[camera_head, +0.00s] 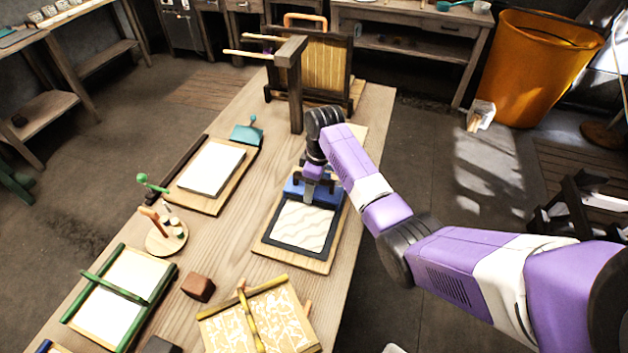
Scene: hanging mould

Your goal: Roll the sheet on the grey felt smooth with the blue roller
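The cream sheet (303,227), with wavy ripple lines across it, lies on the dark grey felt (272,236) on a wooden board at the table's right side. The blue roller (292,187) is at the far end of the felt, beyond the visible part of the sheet. My gripper (309,192) points down right at the roller, overlapping its middle in the view. The fingers and the roller's handle are small and partly hidden, so I cannot tell whether the gripper is shut on it.
A wooden post (295,100) with a crossbar stands beyond the gripper, near an upright mould frame (322,62). A board with a white sheet (211,168) lies to the left. A green-edged frame (118,300), a brown block (198,287) and a yellow-edged patterned frame (268,315) are nearer.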

